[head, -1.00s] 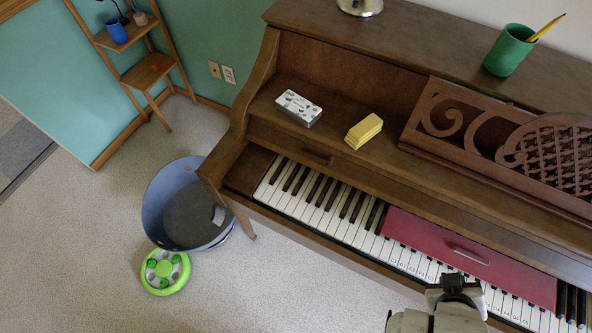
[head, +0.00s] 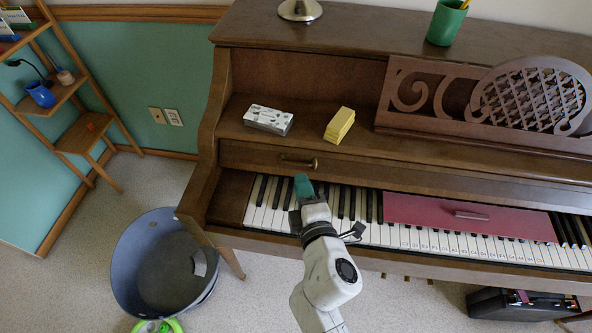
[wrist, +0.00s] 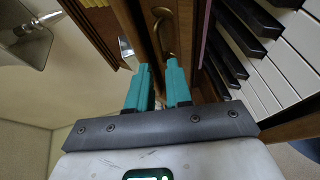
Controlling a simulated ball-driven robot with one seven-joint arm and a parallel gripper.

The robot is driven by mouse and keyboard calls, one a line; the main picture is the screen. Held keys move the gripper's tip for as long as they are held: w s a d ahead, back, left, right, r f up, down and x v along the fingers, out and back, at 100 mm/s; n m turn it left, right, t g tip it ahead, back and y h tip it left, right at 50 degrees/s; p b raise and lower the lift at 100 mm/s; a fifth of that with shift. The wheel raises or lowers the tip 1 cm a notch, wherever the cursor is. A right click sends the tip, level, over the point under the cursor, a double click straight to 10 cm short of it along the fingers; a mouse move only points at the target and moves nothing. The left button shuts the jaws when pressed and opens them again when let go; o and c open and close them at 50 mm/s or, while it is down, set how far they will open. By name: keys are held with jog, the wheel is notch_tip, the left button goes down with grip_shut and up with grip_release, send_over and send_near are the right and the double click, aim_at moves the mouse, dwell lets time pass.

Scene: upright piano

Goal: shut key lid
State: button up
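The piano's brown key lid (head: 350,167) is raised, with the white and black keys (head: 430,240) bare below it. A small brass handle (head: 299,162) is on the lid's left part; the handle also shows in the wrist view (wrist: 167,35), just beyond my fingertips. My gripper (head: 304,186) is over the left keys, just below the handle in the head view. In the wrist view, its two teal fingers (wrist: 160,75) are apart with a narrow gap and nothing visibly held. I cannot tell whether a finger touches the lid.
A red panel (head: 465,216) with a bar handle lies across the middle keys. A patterned box (head: 268,119) and yellow block (head: 339,125) sit on the ledge above the lid. A grey-blue bin (head: 165,265) stands on the floor left. A black case (head: 520,303) lies below right.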

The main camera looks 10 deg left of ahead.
aim_at(295, 165)
jog(key=b+x, duration=0.1)
jog(key=x, duration=0.4)
jog(key=shift+w+a+f, duration=0.1)
jog(key=shift+w, duration=0.3)
grip_shut()
dwell(1.1)
